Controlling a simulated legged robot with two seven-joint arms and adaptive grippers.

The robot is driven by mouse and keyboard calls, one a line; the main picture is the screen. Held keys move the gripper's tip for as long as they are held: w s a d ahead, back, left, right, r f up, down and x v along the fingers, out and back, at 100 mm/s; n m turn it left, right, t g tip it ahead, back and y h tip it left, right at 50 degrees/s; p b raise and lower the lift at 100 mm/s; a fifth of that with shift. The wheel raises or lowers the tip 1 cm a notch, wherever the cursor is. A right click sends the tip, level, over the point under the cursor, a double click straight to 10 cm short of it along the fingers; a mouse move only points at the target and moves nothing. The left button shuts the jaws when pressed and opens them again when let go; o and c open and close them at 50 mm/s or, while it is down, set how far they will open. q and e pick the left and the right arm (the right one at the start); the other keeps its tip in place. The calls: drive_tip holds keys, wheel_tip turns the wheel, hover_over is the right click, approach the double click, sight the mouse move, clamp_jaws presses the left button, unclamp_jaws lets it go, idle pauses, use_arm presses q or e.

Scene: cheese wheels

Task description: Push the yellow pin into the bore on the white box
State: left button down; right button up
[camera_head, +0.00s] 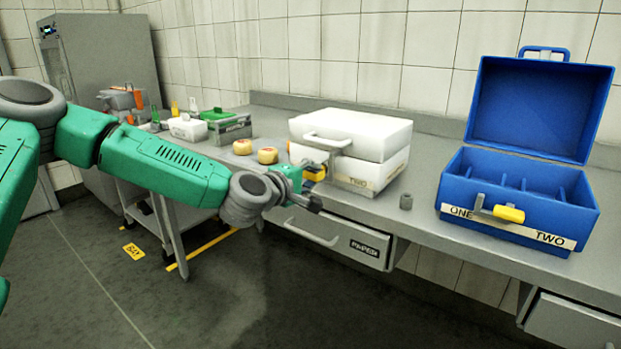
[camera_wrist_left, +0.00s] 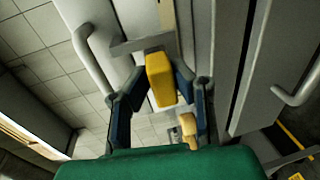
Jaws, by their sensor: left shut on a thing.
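The white box (camera_head: 350,135) stands closed on the steel bench, with a handle on its front and a label reading TWO low down. My left gripper (camera_head: 312,182) is at the front left of this box. It is shut on the yellow pin (camera_head: 315,172). In the left wrist view the yellow pin (camera_wrist_left: 160,80) sits between the two dark fingers, its far end close to a grey bracket (camera_wrist_left: 143,44) on the box. I cannot tell how far the pin is in the bore, which is hidden. My right gripper is not in view.
An open blue box (camera_head: 515,205) with a yellow pin (camera_head: 508,213) on its front stands to the right. Two cheese wheels (camera_head: 267,155) are left of the white box. A drawer (camera_head: 330,236) is below.

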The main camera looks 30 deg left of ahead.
use_arm(q)
drive_tip(key=shift+w, duration=0.65)
drive_tip(key=c, duration=1.3)
unclamp_jaws()
drive_tip(key=s, duration=0.4)
drive_tip(key=s+r, duration=0.1)
drive_tip(key=s, duration=0.6)
drive_tip(key=shift+s+a+r, duration=0.2)
drive_tip(key=shift+s+r, duration=0.15)
